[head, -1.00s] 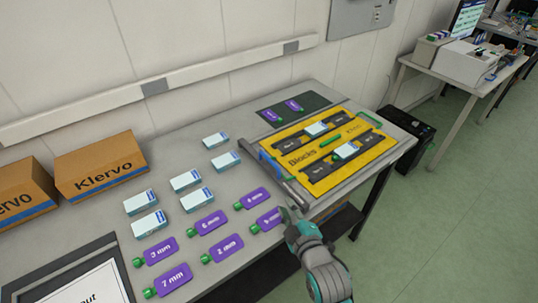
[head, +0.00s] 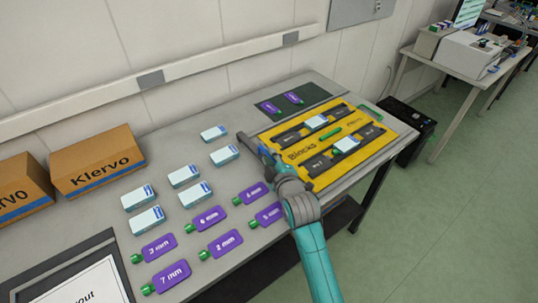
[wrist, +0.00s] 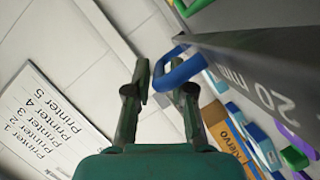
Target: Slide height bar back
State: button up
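The height bar (wrist: 245,70) is a dark grey bar marked "20 mm", with a blue loop handle (wrist: 178,72), in the wrist view. In the head view it lies along the left end of the yellow "Blocks" board (head: 298,153), largely hidden by my arm. My gripper (head: 264,158) is over that end of the board. In the wrist view my gripper (wrist: 165,88) has its two fingers apart. The blue handle is at the right finger's tip, overlapping the gap in the picture; I cannot tell whether they touch.
White boxes (head: 185,176) and purple tags (head: 222,244) with green ends cover the table to the left. Klervo cartons (head: 98,162) stand by the wall. The board carries dark blocks and white boxes. A dark mat (head: 292,101) lies behind it.

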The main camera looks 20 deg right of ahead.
jog(key=shift+x, duration=0.9)
grip_shut()
